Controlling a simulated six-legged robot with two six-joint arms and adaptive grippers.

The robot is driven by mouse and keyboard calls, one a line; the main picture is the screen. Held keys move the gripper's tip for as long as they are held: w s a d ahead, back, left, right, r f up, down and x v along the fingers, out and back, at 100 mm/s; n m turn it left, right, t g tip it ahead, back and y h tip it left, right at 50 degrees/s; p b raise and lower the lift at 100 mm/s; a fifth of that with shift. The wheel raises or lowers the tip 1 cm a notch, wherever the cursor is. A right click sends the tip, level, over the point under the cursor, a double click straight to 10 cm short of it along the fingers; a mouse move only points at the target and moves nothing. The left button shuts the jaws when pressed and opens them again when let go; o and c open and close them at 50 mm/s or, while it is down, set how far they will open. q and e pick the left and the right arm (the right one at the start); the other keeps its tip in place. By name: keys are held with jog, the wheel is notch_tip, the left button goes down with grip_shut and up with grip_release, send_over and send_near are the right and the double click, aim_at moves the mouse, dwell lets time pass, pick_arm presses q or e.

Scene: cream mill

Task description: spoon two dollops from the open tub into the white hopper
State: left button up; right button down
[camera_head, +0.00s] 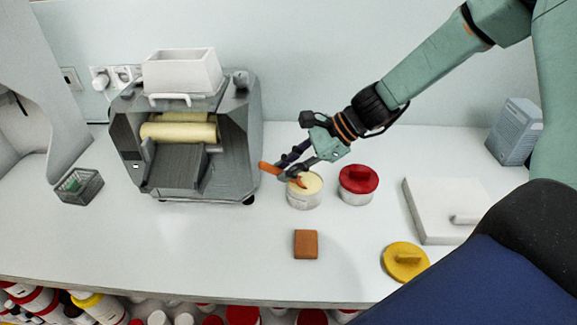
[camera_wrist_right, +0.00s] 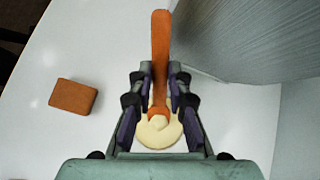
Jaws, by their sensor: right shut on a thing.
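My right gripper (camera_head: 287,168) is shut on an orange spoon (camera_wrist_right: 160,50); it also shows in the right wrist view (camera_wrist_right: 160,82). The spoon's handle points left in the head view, and its bowl end is at the open tub (camera_head: 305,201), a round tub of pale cream. In the right wrist view a rounded pale lump shows in the bowl, with the cream directly behind it. I cannot tell whether the bowl touches the cream. The white hopper (camera_head: 182,74) is an open-topped box on top of the grey mill (camera_head: 180,165), left of the tub. My left gripper is not in view.
A red-lidded tub (camera_head: 358,184) stands just right of the open tub. A brown block (camera_head: 305,244) lies in front; a yellow lid (camera_head: 405,262) and white slab (camera_head: 440,210) lie right. A wire basket (camera_head: 79,187) sits left of the mill. The front counter is mostly clear.

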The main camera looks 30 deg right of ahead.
jog(key=shift+w+d+r+p, duration=0.1)
jog(key=shift+w+r+p, duration=0.1)
jog(key=shift+r+p, duration=0.6)
jog(key=shift+s+r+p, duration=0.2)
jog(key=shift+r+p, duration=0.7)
jog(key=shift+r, duration=0.25)
jog(key=shift+w+r+p, duration=0.15)
jog(key=shift+r+p, duration=0.45)
jog(key=shift+p, duration=0.05)
jog(key=shift+f, duration=0.1)
